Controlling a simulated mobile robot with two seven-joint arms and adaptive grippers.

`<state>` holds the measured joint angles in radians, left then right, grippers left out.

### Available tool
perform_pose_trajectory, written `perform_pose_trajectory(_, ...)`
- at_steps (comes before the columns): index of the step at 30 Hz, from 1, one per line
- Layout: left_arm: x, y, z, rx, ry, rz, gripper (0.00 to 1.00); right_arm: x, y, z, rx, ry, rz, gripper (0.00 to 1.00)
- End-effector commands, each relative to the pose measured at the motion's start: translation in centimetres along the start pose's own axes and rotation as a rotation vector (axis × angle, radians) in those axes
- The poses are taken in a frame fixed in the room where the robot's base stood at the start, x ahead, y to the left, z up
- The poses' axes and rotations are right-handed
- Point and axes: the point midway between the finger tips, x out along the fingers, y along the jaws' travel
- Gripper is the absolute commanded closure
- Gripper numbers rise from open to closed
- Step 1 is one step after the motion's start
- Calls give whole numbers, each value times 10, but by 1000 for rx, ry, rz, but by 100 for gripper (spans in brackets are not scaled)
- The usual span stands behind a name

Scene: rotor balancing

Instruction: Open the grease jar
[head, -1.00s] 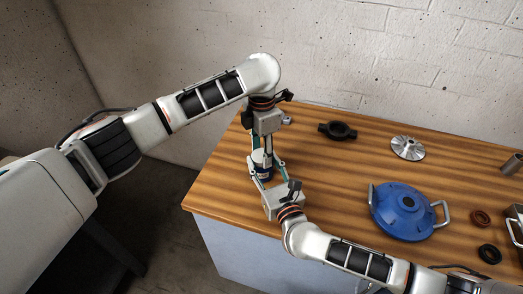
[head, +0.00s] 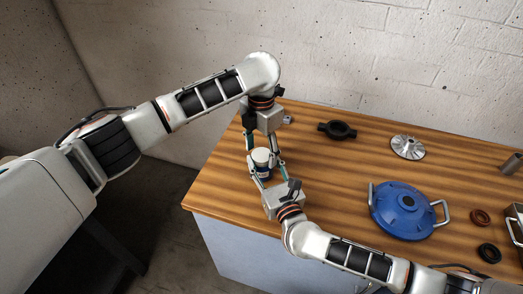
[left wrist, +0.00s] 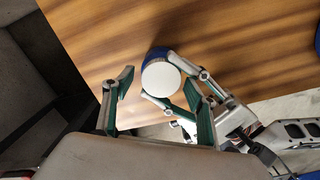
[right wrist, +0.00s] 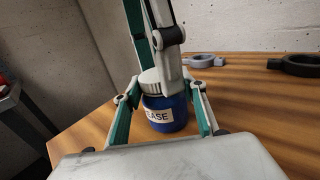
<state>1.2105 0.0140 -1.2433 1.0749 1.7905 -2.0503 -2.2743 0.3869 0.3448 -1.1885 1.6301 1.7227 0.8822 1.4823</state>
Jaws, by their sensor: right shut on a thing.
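The grease jar (head: 263,171) is blue with a white lid (head: 261,155) and stands upright near the table's left end. Its label (right wrist: 158,116), partly hidden, shows in the right wrist view. My right gripper (right wrist: 163,103) is shut on the jar's blue body from the front side. My left gripper (head: 264,150) points down from above, with its fingers spread on either side of the lid. In the left wrist view the round lid top (left wrist: 161,79) is bare between the open fingers, with a clear gap at the left finger. The lid sits on the jar.
A blue round housing with handles (head: 403,211) stands at the right. A black ring clamp (head: 338,130), a silver impeller disc (head: 407,147) and dark rings (head: 489,253) lie apart from the jar. A small grey part (head: 288,119) lies behind my left gripper.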

Motion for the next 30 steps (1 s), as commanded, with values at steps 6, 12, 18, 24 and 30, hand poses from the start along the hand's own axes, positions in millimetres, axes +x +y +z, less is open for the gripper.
perform_pose_trajectory(6,0,-1,1,1,-2,-2,43,-1,0,-4,-1,6,0,100)
perform_pose_trajectory(12,-20,-1,2,3,-5,-1,43,-1,0,-4,-1,6,0,100)
perform_pose_trajectory(18,-42,-1,1,2,-3,-1,43,-1,0,-4,-1,6,0,100)
perform_pose_trajectory(24,-51,-1,1,41,-3,-3,45,-1,0,-4,-1,7,1,100)
perform_pose_trajectory(30,-74,-1,0,239,-4,1,45,-1,0,-4,0,7,1,100)
